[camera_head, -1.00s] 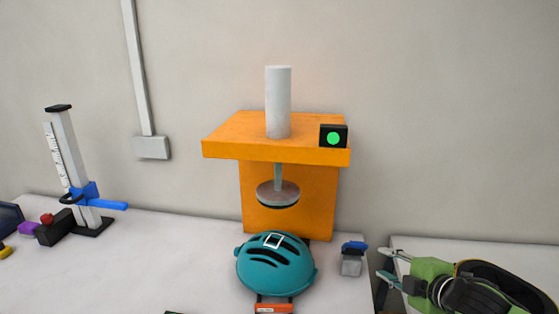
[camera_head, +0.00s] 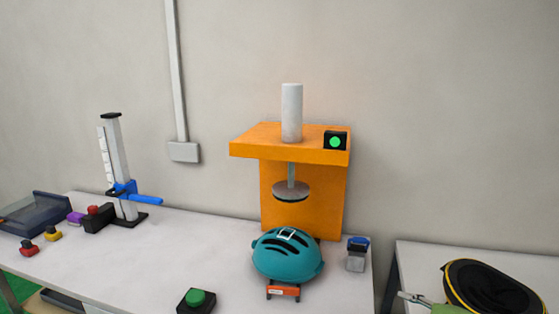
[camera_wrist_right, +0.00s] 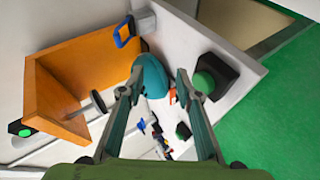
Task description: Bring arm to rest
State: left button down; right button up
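My right gripper (camera_wrist_right: 160,85) is open and empty in the right wrist view, its two fingers spread apart. In the head view only a small part of my right gripper (camera_head: 425,300) shows at the bottom right edge. A teal helmet (camera_head: 285,256) sits on the table in front of the orange drop tower (camera_head: 305,195), below its round plate (camera_head: 291,191). The helmet (camera_wrist_right: 151,75) shows beyond the fingers in the wrist view, apart from them as far as I can tell. My left gripper is in neither view.
A green button box (camera_head: 196,300) stands at the table's front. A height gauge (camera_head: 119,170) and small coloured items stand on the left. A small blue-topped block (camera_head: 356,253) sits right of the helmet. A black case with yellow trim (camera_head: 490,287) lies on the right table.

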jog(key=s+a+f+m+g+h, duration=0.1)
jog(key=s+a+f+m+g, duration=0.1)
jog(key=s+a+f+m, duration=0.35)
jog(key=s+a+f+m+g, duration=0.2)
jog(key=s+f, duration=0.5)
jog(key=s, duration=0.2)
jog(key=s+a+f+m+g+h, duration=0.15)
jog(key=s+m, duration=0.25)
jog(key=s, duration=0.4)
jog(key=s+f+m+g+y, duration=0.1)
jog(key=s+f+m+g, duration=0.2)
jog(key=s, duration=0.5)
notch_tip(320, 180, down, 26)
jog(key=s+g, duration=0.1)
jog(key=s, duration=0.1)
jog(key=s+d+f+g, duration=0.1)
jog(key=s+d+f, duration=0.2)
jog(key=s+f, duration=1.3)
jog(key=shift+s+h, duration=0.15)
jog(key=shift+h, duration=0.2)
